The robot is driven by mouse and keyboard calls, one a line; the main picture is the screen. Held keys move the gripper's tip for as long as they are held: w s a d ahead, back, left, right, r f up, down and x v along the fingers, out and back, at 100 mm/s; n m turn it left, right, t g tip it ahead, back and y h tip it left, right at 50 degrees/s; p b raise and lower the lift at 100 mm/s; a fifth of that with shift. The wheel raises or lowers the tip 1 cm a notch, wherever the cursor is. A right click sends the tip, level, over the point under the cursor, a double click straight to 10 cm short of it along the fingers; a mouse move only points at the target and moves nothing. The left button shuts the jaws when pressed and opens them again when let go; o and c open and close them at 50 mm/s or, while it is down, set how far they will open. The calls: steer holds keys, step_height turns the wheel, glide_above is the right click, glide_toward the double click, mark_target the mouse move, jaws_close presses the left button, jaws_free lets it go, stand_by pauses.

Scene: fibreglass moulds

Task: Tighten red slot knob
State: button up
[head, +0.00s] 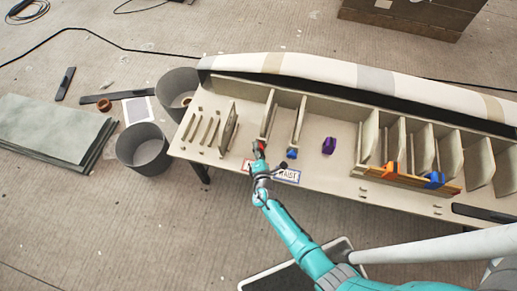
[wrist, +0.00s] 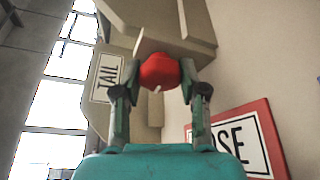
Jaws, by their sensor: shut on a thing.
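The red knob (wrist: 160,72) sits at the end of a pale slotted block in the wrist view. My gripper (wrist: 160,80) has one finger on each side of it and is closed on it. In the head view the red knob (head: 261,146) is a small red spot at the front end of an upright panel, partly hidden by my gripper (head: 258,156). The slot behind the knob is mostly hidden, so how tight it sits cannot be told.
A blue knob (head: 292,154) and a purple knob (head: 329,146) are to the right on the table (head: 342,177). Upright panels (head: 369,135) stand along it. A red-bordered sign (wrist: 240,140) is close to my right finger. Grey bins (head: 142,148) stand at left.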

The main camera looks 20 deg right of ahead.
steer(key=m+t, duration=0.1)
steer(key=m, duration=0.2)
steer(key=m+t, duration=0.1)
steer(key=m, duration=0.2)
steer(key=shift+t, duration=0.3)
steer(key=shift+d+m, duration=0.1)
steer(key=shift+m, duration=0.2)
steer(key=o, duration=1.2)
steer(key=shift+c, duration=0.2)
steer(key=shift+o, duration=0.5)
step_height(320, 180, up, 10)
steer(key=shift+r, duration=0.3)
steer(key=shift+c, duration=0.5)
steer(key=shift+w+f, duration=0.1)
steer(key=shift+f, duration=0.1)
